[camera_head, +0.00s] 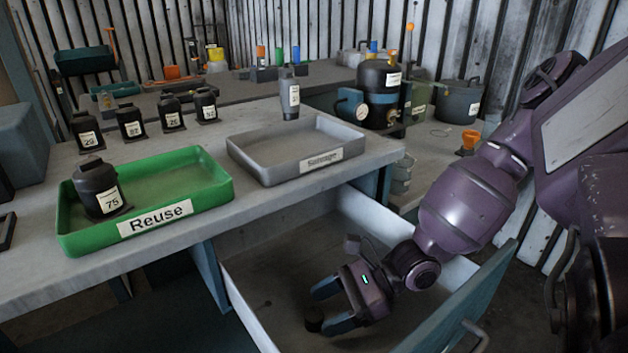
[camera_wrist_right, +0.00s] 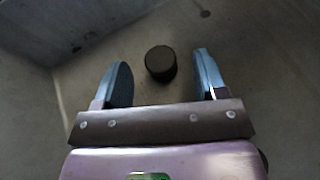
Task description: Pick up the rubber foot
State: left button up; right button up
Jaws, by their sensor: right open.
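The rubber foot, a small dark round cylinder (camera_head: 314,319), stands on the floor of the open drawer. In the right wrist view the rubber foot (camera_wrist_right: 160,63) is between the lines of the two fingers, around and just beyond the fingertips. My right gripper (camera_head: 330,307) is inside the drawer, low down, with its blue fingers apart and nothing held. It also shows in the right wrist view (camera_wrist_right: 160,80). I cannot tell whether a finger touches the foot. My left gripper is not in view.
The drawer (camera_head: 290,255) has raised walls around my right gripper. Above it on the bench are a green Reuse tray (camera_head: 215,185) holding a black part (camera_head: 98,188) marked 75 and an empty grey Salvage tray (camera_head: 290,150). Several labelled black parts stand behind.

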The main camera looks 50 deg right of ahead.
jog(key=shift+w+a+f, duration=0.25)
jog(key=shift+w+a, duration=0.1)
jog(key=shift+a, duration=0.15)
jog(key=c, duration=1)
jog(key=shift+r, duration=0.15)
jog(key=shift+r, duration=0.3)
pick_arm(q)
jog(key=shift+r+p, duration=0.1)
jog(key=shift+p, duration=0.45)
pick_arm(e)
jog(key=shift+r, duration=4.55)
